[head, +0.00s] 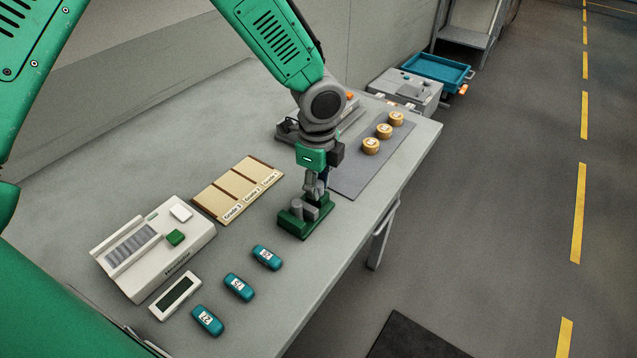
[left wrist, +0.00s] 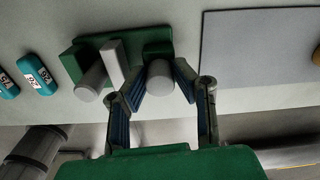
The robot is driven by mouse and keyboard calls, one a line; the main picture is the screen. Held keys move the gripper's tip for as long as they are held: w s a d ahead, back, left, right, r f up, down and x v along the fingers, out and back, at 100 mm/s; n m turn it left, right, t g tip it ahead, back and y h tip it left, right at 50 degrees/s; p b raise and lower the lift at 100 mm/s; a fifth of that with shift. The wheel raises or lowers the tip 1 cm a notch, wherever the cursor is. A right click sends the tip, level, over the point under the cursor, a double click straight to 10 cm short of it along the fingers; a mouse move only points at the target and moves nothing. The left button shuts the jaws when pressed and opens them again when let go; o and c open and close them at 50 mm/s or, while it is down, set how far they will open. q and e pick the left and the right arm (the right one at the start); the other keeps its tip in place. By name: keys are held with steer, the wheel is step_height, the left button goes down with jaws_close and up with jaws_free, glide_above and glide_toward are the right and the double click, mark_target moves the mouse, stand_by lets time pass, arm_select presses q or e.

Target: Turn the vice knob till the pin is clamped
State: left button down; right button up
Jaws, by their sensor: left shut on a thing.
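The vice (head: 292,226) is a small dark green block on the table's right side; its green base also shows in the left wrist view (left wrist: 150,40). A grey upright pin (left wrist: 92,83) stands beside a light grey jaw plate (left wrist: 113,62). I cannot tell whether pin and plate touch. The round grey vice knob (left wrist: 160,88) is to the right of the plate. My left gripper (head: 318,190) points down at the vice from above. In the left wrist view its two fingers (left wrist: 160,97) are shut on the knob, one on each side. My right gripper is not in view.
Several teal labelled blocks (head: 239,287) lie front left of the vice. A white device (head: 160,245), a small display (head: 175,296) and a wooden tray (head: 240,190) stand left. A grey mat (head: 365,165) with round tan pieces (head: 371,146) lies behind. The table's right edge is close.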

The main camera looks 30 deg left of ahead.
arm_select(q)
steer(key=shift+r+n+p, duration=0.15)
steer(key=shift+n+p, duration=0.75)
steer(key=shift+n, duration=0.2)
steer(key=shift+w+n+p, duration=0.1)
steer(key=shift+n+p, duration=0.75)
steer(key=shift+n, duration=0.75)
steer(key=c, duration=1.6)
jaws_free()
